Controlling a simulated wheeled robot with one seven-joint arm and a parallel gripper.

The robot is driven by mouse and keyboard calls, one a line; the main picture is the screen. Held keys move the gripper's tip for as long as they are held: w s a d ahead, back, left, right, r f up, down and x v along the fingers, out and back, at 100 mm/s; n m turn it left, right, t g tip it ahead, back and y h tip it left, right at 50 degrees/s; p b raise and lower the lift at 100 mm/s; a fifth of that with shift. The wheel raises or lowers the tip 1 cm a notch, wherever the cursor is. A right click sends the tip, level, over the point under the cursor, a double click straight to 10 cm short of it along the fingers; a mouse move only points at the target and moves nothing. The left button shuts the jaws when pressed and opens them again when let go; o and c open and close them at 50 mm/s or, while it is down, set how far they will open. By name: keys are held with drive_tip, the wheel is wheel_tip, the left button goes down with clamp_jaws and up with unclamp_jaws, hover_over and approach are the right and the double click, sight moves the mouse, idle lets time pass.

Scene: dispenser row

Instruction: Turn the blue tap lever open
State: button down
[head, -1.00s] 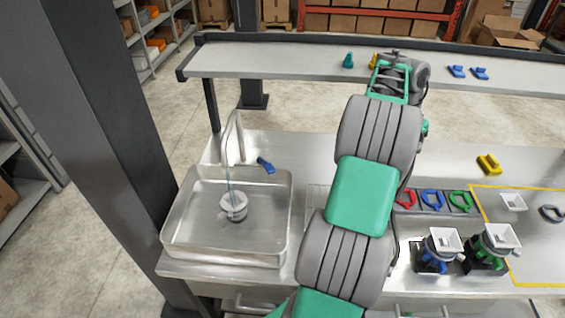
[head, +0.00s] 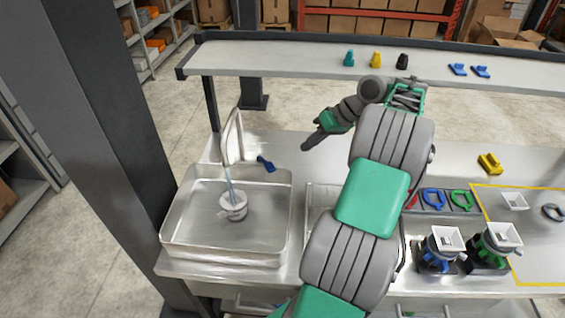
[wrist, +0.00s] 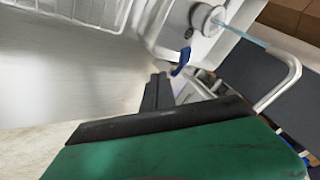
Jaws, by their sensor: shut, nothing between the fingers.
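The blue tap lever (head: 265,164) sits on the counter beside the tap spout (head: 240,135), at the sink's back right corner. It also shows in the wrist view (wrist: 181,62), just beyond my fingertips. My gripper (head: 307,145) is shut and empty, to the right of the lever and apart from it in the head view. Its dark fingers (wrist: 160,92) point toward the lever in the wrist view. A thin pale-blue stream (head: 228,180) runs from the spout to a round grey vessel (head: 233,207) in the sink; it also shows in the wrist view (wrist: 240,33).
The steel sink (head: 170,225) is at the left of the counter. A raised shelf (head: 290,62) with small coloured pieces runs behind. Dispensers with blue (head: 440,250) and green (head: 493,245) parts stand at right, near coloured rings. The counter around the lever is clear.

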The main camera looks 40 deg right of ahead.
sight(265, 163)
drive_tip(key=x, duration=0.7)
drive_tip(key=shift+w+a+f, duration=0.15)
drive_tip(key=shift+a, duration=0.15)
drive_tip(key=a, duration=0.3)
drive_tip(key=shift+w+a+p, duration=0.2)
drive_tip(key=shift+w+p, duration=0.05)
drive_tip(key=shift+p, duration=0.05)
